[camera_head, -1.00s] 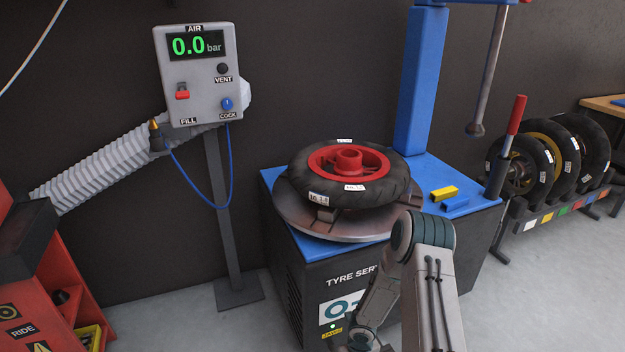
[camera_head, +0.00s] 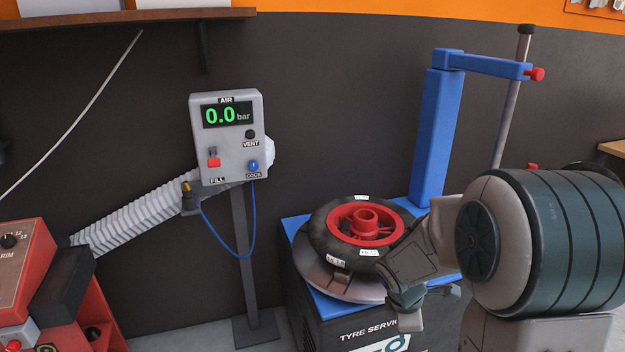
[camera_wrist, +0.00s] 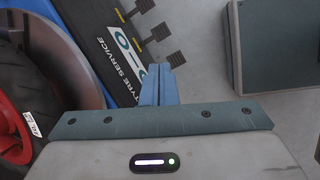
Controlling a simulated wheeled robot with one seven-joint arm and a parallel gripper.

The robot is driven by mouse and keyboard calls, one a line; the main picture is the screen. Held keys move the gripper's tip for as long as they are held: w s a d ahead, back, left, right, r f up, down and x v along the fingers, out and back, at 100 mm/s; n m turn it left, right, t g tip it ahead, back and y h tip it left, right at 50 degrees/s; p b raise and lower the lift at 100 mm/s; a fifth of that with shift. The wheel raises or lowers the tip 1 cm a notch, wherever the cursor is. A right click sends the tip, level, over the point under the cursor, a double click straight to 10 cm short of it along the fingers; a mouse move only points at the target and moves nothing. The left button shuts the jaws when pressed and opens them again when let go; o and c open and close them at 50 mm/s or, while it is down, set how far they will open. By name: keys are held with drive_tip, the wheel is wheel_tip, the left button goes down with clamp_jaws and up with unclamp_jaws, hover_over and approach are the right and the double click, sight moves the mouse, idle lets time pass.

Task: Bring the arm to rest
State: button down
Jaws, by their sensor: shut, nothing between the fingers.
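My arm is bent up large at the right of the head view, with its thick ribbed joint close to the camera. My gripper (camera_head: 411,322) hangs below the forearm, in front of the tyre machine (camera_head: 291,226). In the wrist view the two blue-grey fingers (camera_wrist: 158,84) are together with nothing between them. A black tyre on a red wheel (camera_head: 330,240) lies flat on the machine's turntable. The wheel also shows at the left of the wrist view (camera_wrist: 14,130). My arm hides the machine's right side.
The grey air panel (camera_head: 228,135) reads 0.0 bar on its post, with a blue hose hanging. The machine's blue column (camera_head: 437,135) rises behind my arm. A red cabinet (camera_head: 25,265) stands at left. Pedals (camera_wrist: 160,32) jut from the machine over the grey floor.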

drive_tip(key=s+a+r+m+y+p, duration=0.1)
drive_tip(key=s+a+r+m+p, duration=0.2)
drive_tip(key=s+r+m+p, duration=0.2)
drive_tip(key=s+a+r+m+t+y+p, duration=0.1)
drive_tip(key=s+a+r+m+y+p, duration=0.1)
drive_tip(key=s+r+m, duration=0.8)
wheel_tip(320, 180, up, 8)
drive_tip(key=a+m+p, duration=0.1)
drive_tip(key=p, duration=0.1)
drive_tip(key=shift+s+a+y+p, duration=0.3)
drive_tip(key=shift+s+a+p, duration=0.1)
